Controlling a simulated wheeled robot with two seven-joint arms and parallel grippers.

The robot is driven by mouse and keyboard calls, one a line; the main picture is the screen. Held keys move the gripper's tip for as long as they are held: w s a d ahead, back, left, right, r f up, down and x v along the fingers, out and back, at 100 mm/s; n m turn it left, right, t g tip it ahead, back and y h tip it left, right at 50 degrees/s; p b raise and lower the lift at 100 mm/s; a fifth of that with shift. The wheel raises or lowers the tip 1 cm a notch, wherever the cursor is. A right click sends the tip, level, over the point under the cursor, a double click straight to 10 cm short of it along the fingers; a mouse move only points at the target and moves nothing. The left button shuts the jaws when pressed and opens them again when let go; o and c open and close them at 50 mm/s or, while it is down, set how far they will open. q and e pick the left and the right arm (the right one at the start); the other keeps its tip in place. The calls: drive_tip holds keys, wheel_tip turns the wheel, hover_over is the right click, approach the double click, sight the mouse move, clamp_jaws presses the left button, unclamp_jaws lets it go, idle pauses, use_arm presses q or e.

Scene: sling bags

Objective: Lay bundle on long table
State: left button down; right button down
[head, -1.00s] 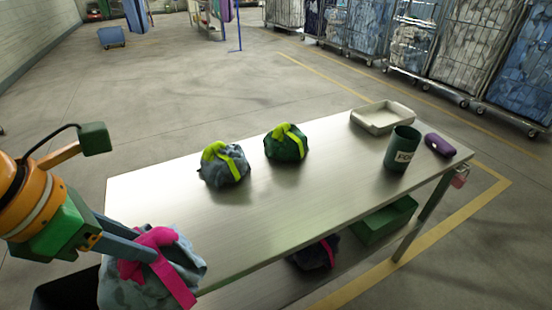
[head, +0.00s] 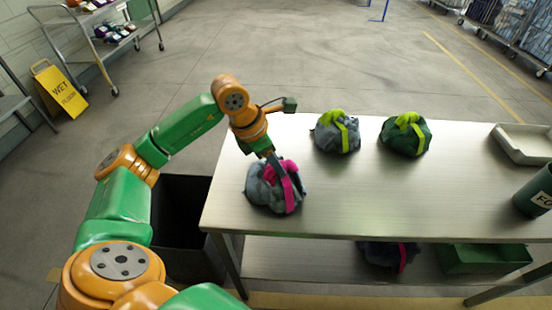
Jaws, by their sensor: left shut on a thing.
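A grey cloth bundle with a pink strap (head: 262,194) is at the left end of the long metal table (head: 345,205). My left gripper (head: 277,170) points down at its top and is shut on it by the pink strap. The bundle appears to rest on the tabletop, close to the front left part. The fingertips are partly hidden by the pink strap. My right gripper is not in view.
A grey bundle (head: 330,138) and a dark green bundle (head: 397,140), both with lime straps, sit farther back. A pale tray (head: 523,150) and a green cup (head: 535,190) stand at right. A dark bin (head: 180,225) is left of the table. The tabletop's front middle is clear.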

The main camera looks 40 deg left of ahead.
use_arm(q)
drive_tip(key=shift+f, duration=0.3)
drive_tip(key=c, duration=0.5)
unclamp_jaws()
drive_tip(key=shift+r, duration=0.1)
drive_tip(key=shift+r, duration=0.25)
drive_tip(key=v, duration=1.1)
drive_tip(key=shift+s+a+r, duration=0.1)
drive_tip(key=shift+s+r, duration=0.1)
drive_tip(key=shift+r, duration=0.15)
